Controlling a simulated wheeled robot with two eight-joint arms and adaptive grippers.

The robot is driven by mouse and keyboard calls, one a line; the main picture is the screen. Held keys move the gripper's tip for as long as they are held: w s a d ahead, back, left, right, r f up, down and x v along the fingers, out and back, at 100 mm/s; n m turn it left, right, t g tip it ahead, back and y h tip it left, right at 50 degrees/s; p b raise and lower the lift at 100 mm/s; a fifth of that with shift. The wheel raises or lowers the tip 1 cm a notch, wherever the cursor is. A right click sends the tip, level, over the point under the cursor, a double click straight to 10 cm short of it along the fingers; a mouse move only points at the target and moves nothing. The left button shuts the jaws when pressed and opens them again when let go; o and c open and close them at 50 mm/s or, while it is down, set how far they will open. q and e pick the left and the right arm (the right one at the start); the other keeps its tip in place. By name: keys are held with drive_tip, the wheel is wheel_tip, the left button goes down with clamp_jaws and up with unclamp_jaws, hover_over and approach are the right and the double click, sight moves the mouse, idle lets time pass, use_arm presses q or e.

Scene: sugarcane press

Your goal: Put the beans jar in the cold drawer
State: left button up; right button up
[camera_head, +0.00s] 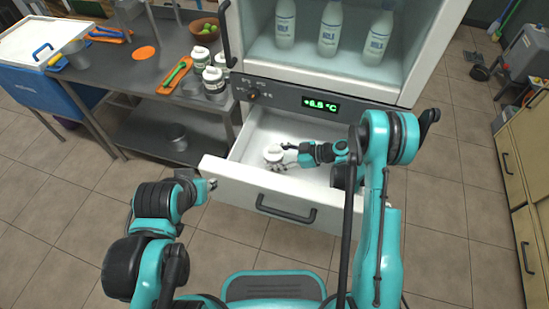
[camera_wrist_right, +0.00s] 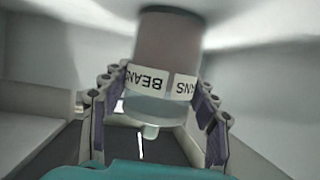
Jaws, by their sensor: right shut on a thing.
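The beans jar (camera_head: 273,152) is inside the open cold drawer (camera_head: 224,171), towards its left side, with its pale lid facing up. My right gripper (camera_head: 284,158) reaches into the drawer from the right and is shut on the jar. In the right wrist view the jar (camera_wrist_right: 166,50) stands between the two fingers (camera_wrist_right: 160,106), with its "BEANS" label showing. I cannot tell whether the jar's base touches the drawer floor. My left gripper (camera_head: 210,186) is outside the drawer, near its left front corner; its jaws are too small to read.
The fridge (camera_head: 290,70) above the drawer holds bottles and has a display (camera_head: 321,104). The counter (camera_head: 135,75) at left carries jars (camera_head: 213,80), an orange tray (camera_head: 174,75) and a fruit bowl (camera_head: 204,28). Wooden cabinets (camera_head: 512,170) stand at right. The drawer's right part is largely free.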

drive_tip(key=o, duration=1.5)
drive_tip(key=shift+o, duration=0.2)
drive_tip(key=shift+d+r, duration=0.1)
drive_tip(key=p+v, duration=0.4)
drive_tip(key=v, duration=0.7)
wheel_tip(320, 180, up, 8)
drive_tip(key=m+h, duration=0.3)
drive_tip(key=m, duration=0.1)
drive_tip(key=s+d+r+m+t+h, duration=0.2)
drive_tip(key=s+r+m+h, duration=0.3)
drive_tip(key=s, duration=0.4)
drive_tip(key=s+d+r+m+t+h, duration=0.2)
drive_tip(key=s+d+r+m+h, duration=0.2)
drive_tip(key=s, duration=0.6)
wheel_tip(320, 180, up, 3)
drive_tip(key=m+h, duration=0.1)
drive_tip(key=m, duration=0.1)
drive_tip(key=shift+s+d+m, duration=0.15)
drive_tip(key=shift+d+m, duration=0.15)
drive_tip(key=shift+d, duration=0.1)
drive_tip(key=shift+r, duration=0.1)
